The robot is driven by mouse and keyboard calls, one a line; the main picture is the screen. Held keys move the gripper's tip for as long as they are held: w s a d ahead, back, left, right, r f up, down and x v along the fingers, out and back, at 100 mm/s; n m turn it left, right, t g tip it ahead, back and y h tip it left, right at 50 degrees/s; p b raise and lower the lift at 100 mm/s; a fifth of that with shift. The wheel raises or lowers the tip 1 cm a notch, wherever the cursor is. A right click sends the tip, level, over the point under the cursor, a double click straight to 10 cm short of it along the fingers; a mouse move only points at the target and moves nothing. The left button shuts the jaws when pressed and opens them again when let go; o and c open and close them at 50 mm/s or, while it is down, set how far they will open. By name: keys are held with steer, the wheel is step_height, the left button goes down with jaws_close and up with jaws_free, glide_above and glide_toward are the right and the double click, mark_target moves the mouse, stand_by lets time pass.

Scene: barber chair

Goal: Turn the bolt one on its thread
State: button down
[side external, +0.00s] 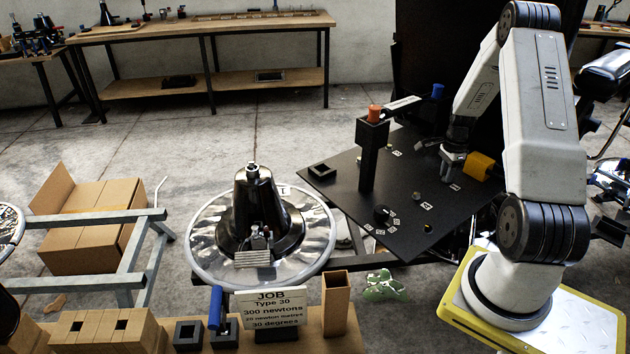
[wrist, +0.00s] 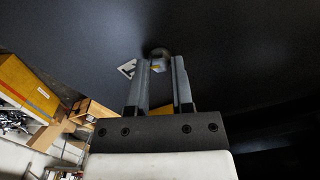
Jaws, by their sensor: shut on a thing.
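The bolt (wrist: 158,55) shows in the wrist view as a small round grey-brown head with a yellow mark, close against the dark plate. My gripper (wrist: 160,70) has its two grey fingers on either side of it, shut on it. In the side view my gripper (side external: 449,172) points down at the right part of the black plate (side external: 330,186). There my fingers hide the bolt, and its thread is not visible.
A white label (wrist: 127,68) lies beside the bolt. A yellow block (side external: 481,166) stands close right of my gripper. A black post (side external: 371,155) with an orange-topped piece (side external: 375,113) rises to the left. A chair base (side external: 258,215) and job sign (side external: 272,302) stand farther left.

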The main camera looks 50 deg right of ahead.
steer(key=m, duration=0.5)
steer(key=shift+m, duration=0.3)
steer(key=m, duration=1.4)
steer(key=c, duration=0.5)
jaws_free()
steer(key=shift+r, duration=0.1)
